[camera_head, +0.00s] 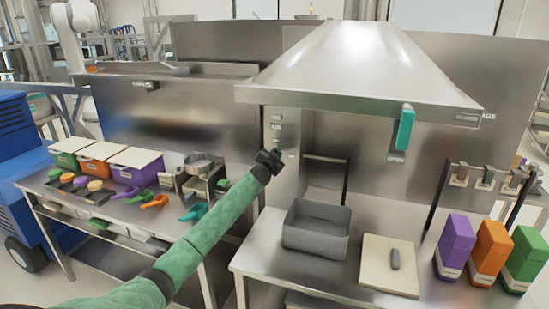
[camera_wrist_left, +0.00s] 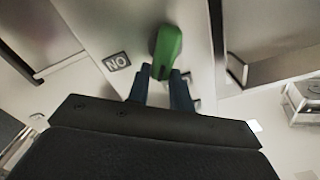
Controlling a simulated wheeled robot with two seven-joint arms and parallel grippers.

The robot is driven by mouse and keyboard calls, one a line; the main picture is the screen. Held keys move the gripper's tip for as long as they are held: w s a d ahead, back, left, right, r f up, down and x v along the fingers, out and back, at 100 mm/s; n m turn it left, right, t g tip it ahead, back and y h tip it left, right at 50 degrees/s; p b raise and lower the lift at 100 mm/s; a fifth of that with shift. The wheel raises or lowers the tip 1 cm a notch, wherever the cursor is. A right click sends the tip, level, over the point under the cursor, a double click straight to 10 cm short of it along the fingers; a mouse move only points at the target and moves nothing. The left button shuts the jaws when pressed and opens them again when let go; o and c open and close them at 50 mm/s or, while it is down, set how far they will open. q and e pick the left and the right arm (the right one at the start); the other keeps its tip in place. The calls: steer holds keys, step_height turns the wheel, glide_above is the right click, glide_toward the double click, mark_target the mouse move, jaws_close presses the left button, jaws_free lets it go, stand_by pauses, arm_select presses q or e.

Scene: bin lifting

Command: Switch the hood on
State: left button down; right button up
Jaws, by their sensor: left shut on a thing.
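The hood (camera_head: 350,60) is a large metal canopy over the right-hand counter. Below its left edge is a metal panel (camera_head: 284,125) with small labels. My left gripper (camera_head: 270,157) is at this panel, its arm reaching in from the lower left. In the left wrist view, a green switch handle (camera_wrist_left: 168,45) stands out from the panel. The fingers (camera_wrist_left: 160,84) of my left gripper are shut on its near end. A dark label (camera_wrist_left: 117,61) reading "ON", seen upside down, is left of the handle. My gripper hides the handle in the head view. My right gripper is not in view.
A grey bin (camera_head: 316,236) and a cutting board (camera_head: 389,268) with a grey-handled tool stand on the right counter. Purple, orange and green containers (camera_head: 490,247) stand at the right. A teal handle (camera_head: 405,128) hangs at the hood's front edge. Lidded bins (camera_head: 102,164) stand at left.

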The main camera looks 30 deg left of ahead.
arm_select(q)
steer(key=m, duration=0.3)
steer(key=d+f+m+b, duration=0.1)
steer(key=m, duration=0.3)
steer(key=f+m, duration=0.1)
steer(key=m, duration=0.2)
steer(key=shift+w+d+f+b, duration=0.15)
steer(key=shift+f+b, duration=0.05)
steer(key=shift+b, duration=0.15)
steer(key=shift+m, duration=0.6)
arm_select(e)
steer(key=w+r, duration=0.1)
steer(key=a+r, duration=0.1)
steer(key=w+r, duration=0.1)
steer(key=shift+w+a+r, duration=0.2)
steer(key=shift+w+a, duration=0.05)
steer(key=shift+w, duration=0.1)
arm_select(q)
steer(key=shift+f, duration=0.1)
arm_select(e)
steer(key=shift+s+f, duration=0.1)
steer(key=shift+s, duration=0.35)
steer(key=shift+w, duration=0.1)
